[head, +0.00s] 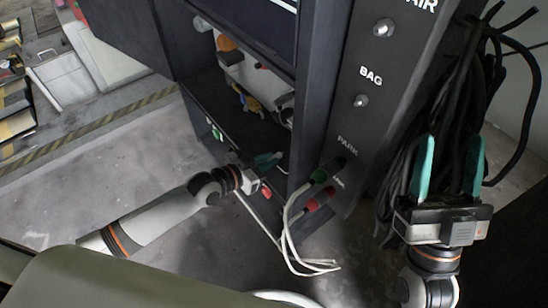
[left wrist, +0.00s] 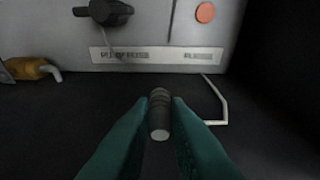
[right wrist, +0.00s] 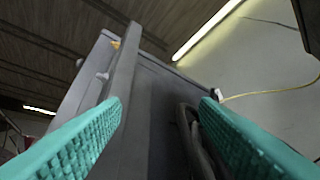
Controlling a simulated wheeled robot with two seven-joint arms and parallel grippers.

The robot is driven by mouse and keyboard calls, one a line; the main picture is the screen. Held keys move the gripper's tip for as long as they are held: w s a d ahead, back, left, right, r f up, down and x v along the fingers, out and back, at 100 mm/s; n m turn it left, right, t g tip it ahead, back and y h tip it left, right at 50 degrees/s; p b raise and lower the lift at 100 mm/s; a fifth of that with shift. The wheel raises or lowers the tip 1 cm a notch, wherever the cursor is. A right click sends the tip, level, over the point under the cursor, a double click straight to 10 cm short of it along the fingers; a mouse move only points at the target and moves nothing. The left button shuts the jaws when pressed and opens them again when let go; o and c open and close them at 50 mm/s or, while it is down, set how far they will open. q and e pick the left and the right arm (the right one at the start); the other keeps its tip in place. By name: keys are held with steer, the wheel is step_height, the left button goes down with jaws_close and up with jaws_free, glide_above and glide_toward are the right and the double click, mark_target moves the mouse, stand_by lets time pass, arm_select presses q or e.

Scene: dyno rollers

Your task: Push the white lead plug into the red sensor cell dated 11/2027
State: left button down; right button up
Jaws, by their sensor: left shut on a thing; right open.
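My left gripper (head: 272,160) reaches into the dark lower bay of the cabinet. In the left wrist view it (left wrist: 160,118) is shut on a small ridged grey cylinder (left wrist: 159,132) with a pale round end; I cannot tell whether this is a plug. A green-ended connector (head: 320,175) and a red-ended connector (head: 312,206) sit at the cabinet's PARK panel, with white leads (head: 286,232) hanging from them. No 11/2027 date is readable. My right gripper (head: 448,170) is open and empty in front of black cables; its fingers also show in the right wrist view (right wrist: 160,120).
Inside the bay, a grey panel (left wrist: 150,25) carries a black knob (left wrist: 103,12), an orange-red disc (left wrist: 205,12) and a label strip (left wrist: 157,55). A yellow fitting (left wrist: 30,68) lies at left. A bent white rod or tube (left wrist: 220,105) stands right of the fingers. Black cables (head: 400,150) hang near my right gripper.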

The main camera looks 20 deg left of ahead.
arm_select(q)
steer(key=shift+r+p, duration=0.35)
steer(key=shift+r, duration=0.05)
steer(key=shift+r+p, duration=0.7)
steer(key=shift+p, duration=0.05)
steer(key=shift+r+p, duration=0.35)
arm_select(e)
steer(key=shift+w+f+g+h, duration=1.5)
steer(key=shift+w+f+g, duration=1.15)
steer(key=shift+f+g, duration=1.35)
arm_select(q)
steer(key=shift+r+p, duration=0.3)
steer(key=shift+r, duration=0.05)
steer(key=shift+r+p, duration=0.75)
steer(key=shift+r, duration=0.25)
arm_select(e)
step_height(320, 180, down, 10)
steer(key=s+d+g+h, duration=0.2)
steer(key=g, duration=0.4)
steer(key=shift+s+m+g, duration=0.2)
steer(key=shift+m+g, duration=0.1)
